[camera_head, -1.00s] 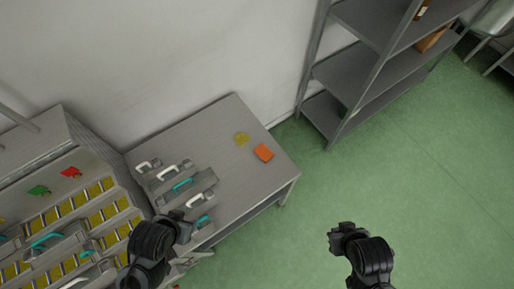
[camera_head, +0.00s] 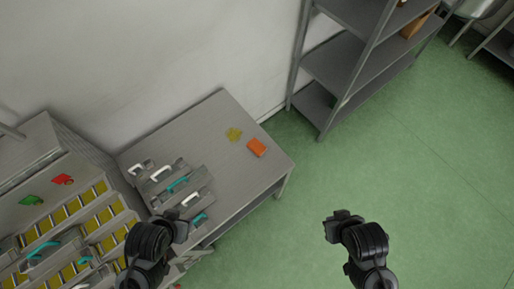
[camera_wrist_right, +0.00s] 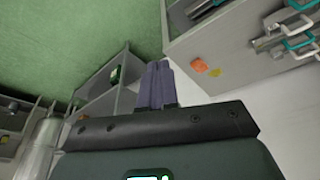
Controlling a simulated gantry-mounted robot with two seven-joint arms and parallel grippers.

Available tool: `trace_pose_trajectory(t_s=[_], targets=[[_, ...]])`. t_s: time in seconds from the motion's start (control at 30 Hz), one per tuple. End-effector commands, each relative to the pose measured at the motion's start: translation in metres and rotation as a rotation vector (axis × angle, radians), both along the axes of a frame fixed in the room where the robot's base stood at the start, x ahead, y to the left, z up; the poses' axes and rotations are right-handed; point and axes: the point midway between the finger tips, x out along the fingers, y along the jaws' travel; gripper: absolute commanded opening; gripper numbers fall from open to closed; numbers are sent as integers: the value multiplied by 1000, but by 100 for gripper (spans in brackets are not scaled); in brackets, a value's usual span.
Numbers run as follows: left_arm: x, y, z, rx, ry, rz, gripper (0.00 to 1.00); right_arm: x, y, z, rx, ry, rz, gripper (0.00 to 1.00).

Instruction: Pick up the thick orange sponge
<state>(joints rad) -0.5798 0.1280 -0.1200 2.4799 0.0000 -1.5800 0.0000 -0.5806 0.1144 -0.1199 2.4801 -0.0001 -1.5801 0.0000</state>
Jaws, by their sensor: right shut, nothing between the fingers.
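The thick orange sponge (camera_head: 257,147) lies on the grey metal table (camera_head: 220,110), near its right edge. It also shows in the right wrist view (camera_wrist_right: 199,66), beyond the fingers and to their right. My right gripper (camera_wrist_right: 157,70) is shut and empty, its fingers pressed together. In the head view my right gripper (camera_head: 343,215) hangs over the green floor, to the right of the table and apart from the sponge. My left gripper (camera_head: 182,222) is near the table's front left edge; its fingers are too unclear to tell open from shut.
A yellow piece (camera_head: 233,134) lies just left of the sponge. Several grey tools with white and teal handles (camera_head: 178,184) lie on the table's left part. A stepped rack (camera_head: 70,215) stands at left, a grey shelf (camera_head: 345,70) at back right.

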Motion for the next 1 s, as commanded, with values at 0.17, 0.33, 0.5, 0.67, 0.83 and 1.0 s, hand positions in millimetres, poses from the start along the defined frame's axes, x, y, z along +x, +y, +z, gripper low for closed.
trace_pose_trajectory(t_s=[0.17,0.33,0.5,0.67,0.83,1.0], targets=[[0,0,0,0,0,0,43,0,0,0,-1,0,1,26],[0,-1,0,-4,0,2,43,0,-1,0,-6,0,4,52],[0,-2,0,-11,0,7,43,0,-2,0,-10,1,7,78],[0,-3,1,-14,-1,9,43,0,-2,0,-10,1,6,99],[0,-3,1,-14,0,9,43,0,-2,0,-9,0,6,99],[0,-3,0,-11,0,7,43,1,-1,1,6,-3,-23,99]])
